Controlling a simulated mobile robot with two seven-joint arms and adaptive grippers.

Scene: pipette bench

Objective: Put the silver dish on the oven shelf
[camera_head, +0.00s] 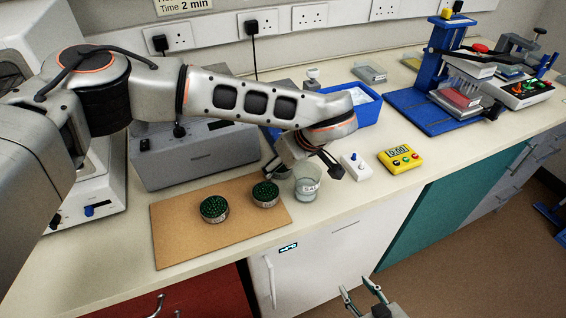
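Two small round dishes with silvery sides and dark green contents sit on a brown board (170,236): a left dish (214,217) and a right dish (266,203). Both have pale labels too small to read. My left gripper (305,167) hangs right of the right dish, with its fingers spread and nothing visibly held. A clear beaker (307,188) stands just below it, partly hidden by it. My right gripper (360,293) is low at the bottom edge, in front of the bench, open and empty. I see no open oven shelf.
A grey boxy instrument (160,176) stands behind the board, partly behind my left arm. A white switch box (356,166), yellow timer (400,159), blue tub (368,108) and blue stand (420,112) lie to the right. A white cabinet door (335,262) is closed below the bench.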

